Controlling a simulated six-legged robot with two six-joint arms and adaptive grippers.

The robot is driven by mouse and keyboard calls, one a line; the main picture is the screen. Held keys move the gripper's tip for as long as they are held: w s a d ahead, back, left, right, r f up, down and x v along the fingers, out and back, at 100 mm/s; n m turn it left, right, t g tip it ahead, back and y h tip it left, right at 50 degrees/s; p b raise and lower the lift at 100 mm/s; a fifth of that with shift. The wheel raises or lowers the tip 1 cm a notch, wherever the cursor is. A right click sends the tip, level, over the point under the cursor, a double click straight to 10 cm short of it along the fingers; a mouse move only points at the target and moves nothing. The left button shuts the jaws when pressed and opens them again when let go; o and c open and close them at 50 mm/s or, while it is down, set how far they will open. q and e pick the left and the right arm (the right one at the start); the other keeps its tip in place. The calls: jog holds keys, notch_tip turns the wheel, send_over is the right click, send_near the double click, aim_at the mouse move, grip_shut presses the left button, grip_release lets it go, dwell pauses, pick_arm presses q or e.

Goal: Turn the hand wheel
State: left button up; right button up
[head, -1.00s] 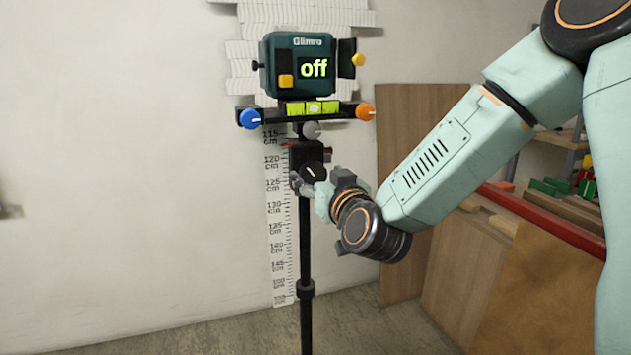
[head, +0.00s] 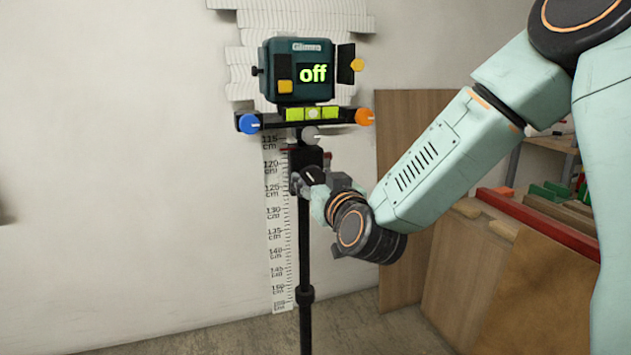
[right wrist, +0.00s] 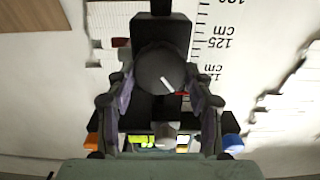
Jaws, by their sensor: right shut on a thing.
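The hand wheel (head: 314,174) is a dark round knob with a white mark on the black column of a stand. My right gripper (head: 309,183) is shut on it from the front right. In the right wrist view the hand wheel (right wrist: 158,66) sits between the two fingers, one on each side, with its white mark slanted. In the head view the fingers partly hide the wheel. My left gripper is not in view.
Above the wheel, the stand carries a crossbar with a blue knob (head: 248,123), an orange knob (head: 364,117) and a yellow-green level (head: 312,114). A dark green box (head: 297,70) reading "off" tops it. Boards (head: 405,125) lean at right. The left wall is clear.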

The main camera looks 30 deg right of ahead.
jog(key=shift+c, duration=0.3)
jog(key=shift+r+n+p, duration=0.1)
jog(key=shift+n+p, duration=0.3)
jog(key=shift+p, duration=0.2)
jog(key=n+p, duration=0.3)
jog(key=p, duration=0.1)
jog(key=n+p, duration=0.7)
jog(key=p, duration=0.1)
jog(key=shift+a, duration=0.25)
jog(key=n+p, duration=1.2)
jog(key=shift+f+p, duration=0.35)
jog(key=shift+p, duration=0.05)
jog(key=n+p, duration=0.4)
jog(key=n, duration=0.1)
jog(key=shift+f+n, duration=0.15)
jog(key=shift+n, duration=0.15)
jog(key=n+p, duration=0.1)
jog(key=n, duration=0.1)
jog(key=n+p, duration=0.2)
jog(key=n, duration=0.1)
jog(key=shift+d+f, duration=0.1)
jog(key=shift+d, duration=0.1)
jog(key=shift+n, duration=0.3)
jog(key=o, duration=1.1)
